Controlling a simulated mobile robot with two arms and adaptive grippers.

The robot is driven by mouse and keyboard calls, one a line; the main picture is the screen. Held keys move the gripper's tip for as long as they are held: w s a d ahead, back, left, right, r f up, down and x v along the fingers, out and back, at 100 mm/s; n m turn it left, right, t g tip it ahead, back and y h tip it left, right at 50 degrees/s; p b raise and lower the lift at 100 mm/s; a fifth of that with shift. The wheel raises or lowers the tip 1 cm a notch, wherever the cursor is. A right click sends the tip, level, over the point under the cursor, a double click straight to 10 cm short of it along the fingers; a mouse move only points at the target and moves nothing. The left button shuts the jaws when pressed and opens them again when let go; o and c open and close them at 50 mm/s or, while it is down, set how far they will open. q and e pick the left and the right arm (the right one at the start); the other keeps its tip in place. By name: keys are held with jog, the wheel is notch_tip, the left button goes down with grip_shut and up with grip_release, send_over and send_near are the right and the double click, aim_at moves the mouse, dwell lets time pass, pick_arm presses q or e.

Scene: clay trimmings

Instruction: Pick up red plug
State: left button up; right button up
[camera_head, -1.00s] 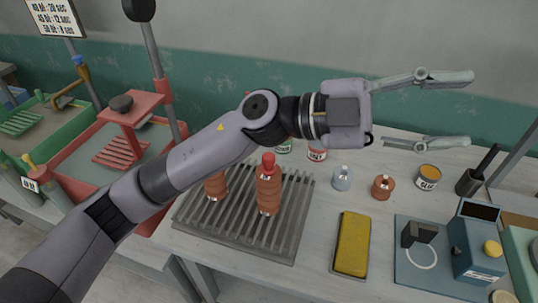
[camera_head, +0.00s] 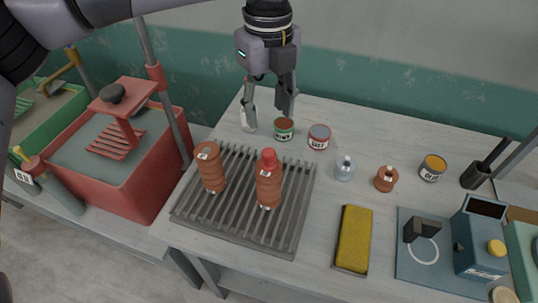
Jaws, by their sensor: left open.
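The red plug (camera_head: 268,158) sits on top of an orange-brown ribbed bottle (camera_head: 268,188). This bottle stands upright on the slatted grey rack (camera_head: 283,240). A second orange-brown bottle (camera_head: 210,172) without a red top stands to its left on the same rack. My left gripper (camera_head: 267,116) points down with its fingers spread, open and empty. In the picture it is above the rack's back edge, apart from the red plug, beside a green-labelled can (camera_head: 284,129). My right gripper is not in view.
A red-labelled can (camera_head: 319,136), a clear small bottle (camera_head: 345,168), a small brown pot (camera_head: 386,179) and an orange-topped tin (camera_head: 432,168) stand right of the rack. A yellow sponge (camera_head: 353,240) lies in front. A red bin (camera_head: 125,165) stands at left.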

aim_at(269, 151)
pick_arm(q)
notch_tip(269, 151, down, 7)
jog(key=shift+r+p, duration=0.1)
jog(key=shift+p, duration=1)
notch_tip(269, 151, down, 4)
jog(key=p, duration=0.3)
jog(key=shift+f, duration=0.75)
grip_shut()
